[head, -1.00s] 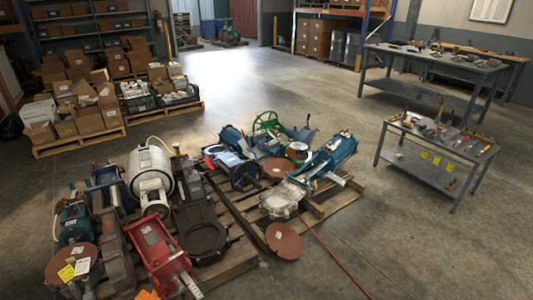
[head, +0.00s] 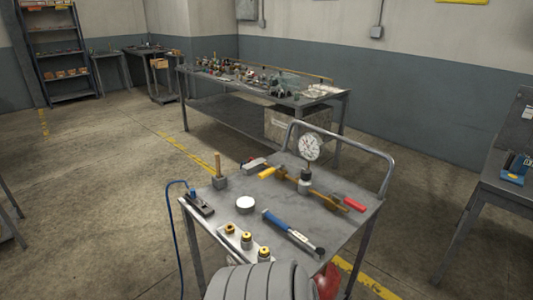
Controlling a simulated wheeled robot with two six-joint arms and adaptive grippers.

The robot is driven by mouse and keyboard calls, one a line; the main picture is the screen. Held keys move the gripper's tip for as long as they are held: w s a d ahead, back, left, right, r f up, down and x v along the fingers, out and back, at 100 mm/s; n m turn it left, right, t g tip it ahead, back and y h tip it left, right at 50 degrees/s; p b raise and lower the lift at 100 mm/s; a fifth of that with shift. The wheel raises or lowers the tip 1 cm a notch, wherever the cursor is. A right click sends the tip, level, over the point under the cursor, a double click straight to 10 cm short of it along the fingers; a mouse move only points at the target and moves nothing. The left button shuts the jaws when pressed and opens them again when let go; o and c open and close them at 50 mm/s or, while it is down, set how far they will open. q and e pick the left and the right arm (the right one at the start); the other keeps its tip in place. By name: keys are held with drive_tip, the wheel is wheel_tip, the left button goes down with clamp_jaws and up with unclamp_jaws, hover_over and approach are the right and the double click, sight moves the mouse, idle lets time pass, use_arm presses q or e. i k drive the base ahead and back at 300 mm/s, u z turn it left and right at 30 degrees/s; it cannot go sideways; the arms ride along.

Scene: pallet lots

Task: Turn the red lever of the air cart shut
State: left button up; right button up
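A grey metal cart (head: 228,206) with a tubular push handle (head: 385,165) stands in front of me. A round white dial gauge (head: 310,148) stands upright near its back edge. A red handle (head: 348,202) lies at the right side of the top. I cannot tell whether it is the lever or a tool grip, nor how it is turned. A rounded red body (head: 327,281) shows low at the front, partly hidden by a grey ribbed shape (head: 262,283). Neither of my grippers is in view.
The cart top also holds a blue-handled wrench (head: 288,231), a wooden-handled tool (head: 219,172), a white disc (head: 245,204) and brass fittings (head: 246,239). A blue hose (head: 179,240) hangs at left. A cluttered workbench (head: 250,85) stands behind. Floor at left is open.

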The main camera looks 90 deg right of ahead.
sight(355, 205)
drive_tip(key=z, duration=0.15)
drive_tip(key=k, duration=0.1)
drive_tip(key=z, duration=3.85)
drive_tip(key=k, duration=0.2)
drive_tip(key=z, duration=0.15)
